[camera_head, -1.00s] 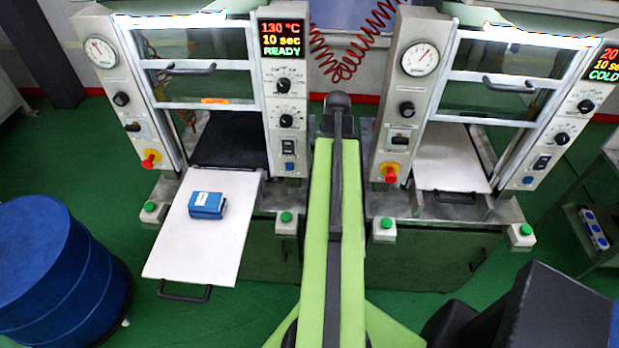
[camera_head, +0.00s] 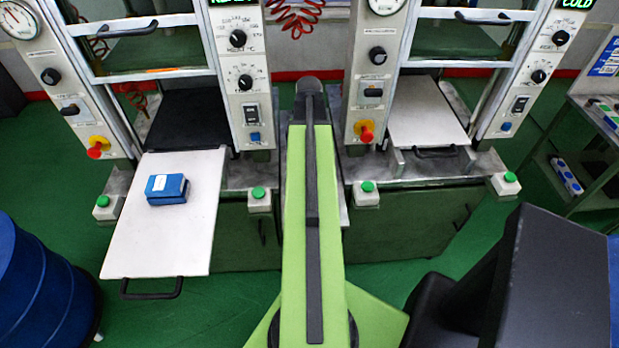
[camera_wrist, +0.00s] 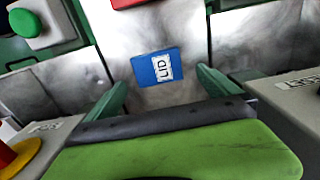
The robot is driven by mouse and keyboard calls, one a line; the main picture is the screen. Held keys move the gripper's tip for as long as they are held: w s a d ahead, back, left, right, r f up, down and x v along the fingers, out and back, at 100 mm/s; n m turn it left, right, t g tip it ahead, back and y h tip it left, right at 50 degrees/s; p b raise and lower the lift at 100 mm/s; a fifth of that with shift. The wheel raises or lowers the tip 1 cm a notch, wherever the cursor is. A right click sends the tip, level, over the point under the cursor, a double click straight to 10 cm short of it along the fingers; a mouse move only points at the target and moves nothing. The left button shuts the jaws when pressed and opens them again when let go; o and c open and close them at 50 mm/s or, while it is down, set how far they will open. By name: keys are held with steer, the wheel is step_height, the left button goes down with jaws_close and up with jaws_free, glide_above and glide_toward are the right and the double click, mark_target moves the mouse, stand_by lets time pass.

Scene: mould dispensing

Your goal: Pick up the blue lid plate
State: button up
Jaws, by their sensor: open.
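The blue lid plate (camera_wrist: 145,70) shows in the wrist view, with a white label reading LID. It lies on a worn metal surface, beyond and between the two green fingers of my gripper (camera_wrist: 160,80). My gripper is open, with nothing held between the fingers. The gap between fingers and plate is hard to judge. In the head view my green arm reaches forward between the two presses and hides the bench there; I cannot make out the lid plate or the fingers in that view.
A blue block (camera_head: 167,190) with a white label sits on the left press's pulled-out white tray (camera_head: 150,245). Button boxes (camera_head: 366,194) and red stop knobs (camera_head: 366,132) flank the bench. In the wrist view a red object (camera_wrist: 132,3) lies beyond the plate. A blue drum (camera_head: 40,285) stands left.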

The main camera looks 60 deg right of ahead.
step_height(320, 180, down, 6)
steer(key=b, duration=0.5)
steer(key=shift+s+d, duration=0.1)
steer(key=shift+s, duration=0.05)
steer(key=shift+r, duration=0.2)
steer(key=shift+c, duration=0.4)
steer(key=c, duration=1.5)
steer(key=shift+r, duration=0.15)
steer(key=shift+c, duration=0.2)
